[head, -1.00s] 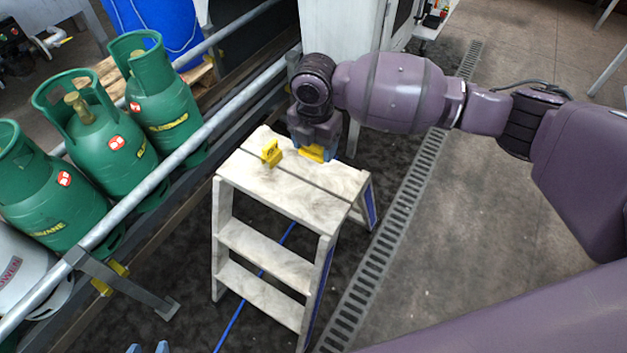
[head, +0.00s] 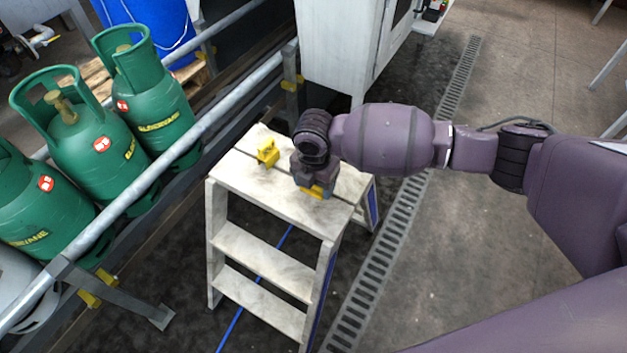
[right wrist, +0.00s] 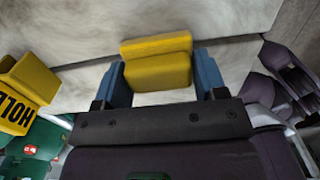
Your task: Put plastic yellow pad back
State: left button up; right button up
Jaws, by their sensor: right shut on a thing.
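My right gripper (head: 316,190) is over the top of a white step stool (head: 230,171), right of its middle in the head view. It is shut on a yellow plastic pad (head: 318,192). In the right wrist view the pad (right wrist: 157,68) sits between the two blue fingers of the gripper (right wrist: 161,74). I cannot tell whether the pad touches the stool top. A second yellow piece (head: 267,155) stands on the stool to the left of the gripper. This piece (right wrist: 17,98) shows black lettering at the left of the wrist view. My left gripper is not visible.
Green gas cylinders (head: 150,105) stand behind a metal rail (head: 190,138) at the left. Yellow blocks (head: 95,290) sit on the rail supports. A white cabinet (head: 338,45) stands behind the stool. A floor grate (head: 400,205) runs along the right.

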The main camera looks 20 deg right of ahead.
jog(key=o, duration=0.8)
jog(key=shift+o, duration=0.2)
notch_tip(320, 180, up, 11)
jog(key=p, duration=0.3)
jog(key=shift+w+f, duration=0.1)
jog(key=shift+f, duration=0.05)
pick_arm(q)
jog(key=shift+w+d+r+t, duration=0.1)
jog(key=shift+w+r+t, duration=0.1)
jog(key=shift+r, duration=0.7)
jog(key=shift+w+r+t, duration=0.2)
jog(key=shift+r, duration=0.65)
pick_arm(e)
jog(key=shift+r, duration=0.75)
